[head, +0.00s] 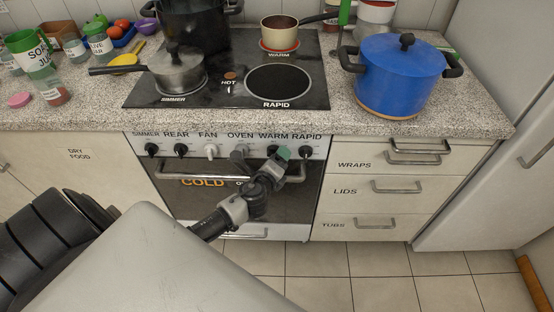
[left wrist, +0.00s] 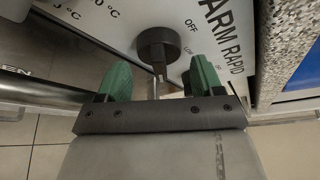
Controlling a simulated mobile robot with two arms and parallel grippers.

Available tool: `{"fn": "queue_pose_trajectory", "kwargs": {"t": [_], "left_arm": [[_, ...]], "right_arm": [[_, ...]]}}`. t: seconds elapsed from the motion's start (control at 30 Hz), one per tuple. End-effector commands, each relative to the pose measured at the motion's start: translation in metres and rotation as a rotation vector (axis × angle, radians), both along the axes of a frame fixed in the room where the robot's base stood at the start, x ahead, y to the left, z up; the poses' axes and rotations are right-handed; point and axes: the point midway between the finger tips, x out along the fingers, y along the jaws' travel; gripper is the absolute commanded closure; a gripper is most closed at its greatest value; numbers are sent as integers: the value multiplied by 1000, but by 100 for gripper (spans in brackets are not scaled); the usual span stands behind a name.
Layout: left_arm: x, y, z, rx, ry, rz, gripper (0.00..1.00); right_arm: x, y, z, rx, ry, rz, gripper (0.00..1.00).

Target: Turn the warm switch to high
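My left gripper (head: 280,157) is in front of the stove panel. In the left wrist view its green fingertips (left wrist: 158,80) stand apart, one on each side of the knob's pointer; I cannot tell if they touch it. My right gripper is not in view.
Other knobs sit on the panel, the rapid knob (head: 304,152) close to the right of my gripper. The oven handle (head: 190,176) runs just below. A blue pot (head: 402,80) stands on the counter (head: 470,118). Drawers with handles (head: 398,186) are to the right.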

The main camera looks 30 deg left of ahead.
Motion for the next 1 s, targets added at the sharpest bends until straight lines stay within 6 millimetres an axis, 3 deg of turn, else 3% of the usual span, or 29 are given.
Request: {"fn": "queue_pose_trajectory", "kwargs": {"t": [0.33, 0.7, 1.0], "left_arm": [[-9, -2, 2, 0, -1, 0, 34], [-78, -16, 15, -3, 1, -1, 34], [-103, -22, 21, 0, -1, 0, 34]], "right_arm": [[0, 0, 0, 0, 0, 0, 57], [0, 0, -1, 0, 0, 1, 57], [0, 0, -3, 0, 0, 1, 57]]}}
